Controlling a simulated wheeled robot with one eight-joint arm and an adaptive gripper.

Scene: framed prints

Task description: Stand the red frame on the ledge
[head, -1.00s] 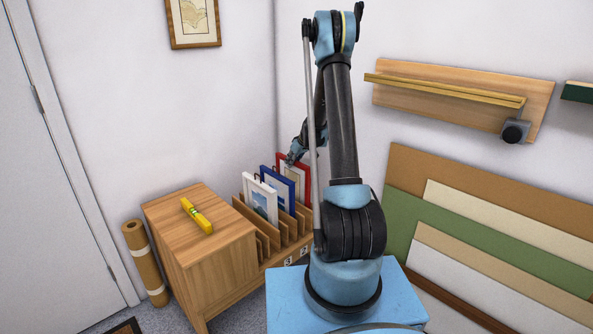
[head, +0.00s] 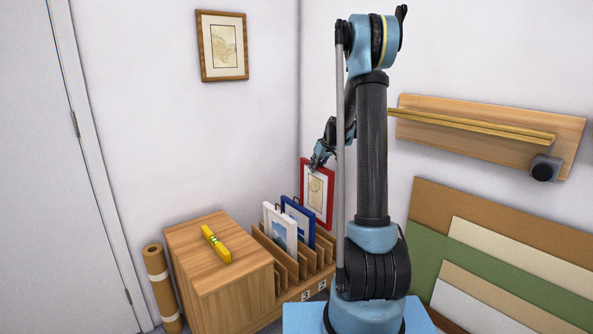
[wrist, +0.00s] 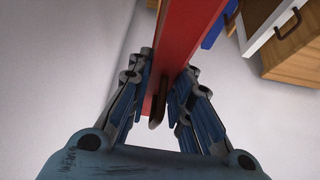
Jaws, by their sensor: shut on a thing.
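The red frame (head: 331,204), with a tan map-like print, is upright behind the blue frame (head: 299,219), raised well above its top. My gripper (head: 318,166) is at its top edge; in the wrist view the fingers (wrist: 160,110) are shut on the red frame (wrist: 187,40). Its lower left part is hidden by the blue frame, so I cannot tell whether it fully clears the slotted rack (head: 285,272). The wooden ledge (head: 470,123), with a yellowish front rail, is on the right wall and looks empty.
A white frame (head: 268,222) stands in the rack beside the blue one. A wooden cabinet (head: 225,290) left of the rack carries a yellow level (head: 216,244). Large coloured boards (head: 440,235) lean on the right wall below the ledge. A dark round knob (head: 542,172) is under the ledge.

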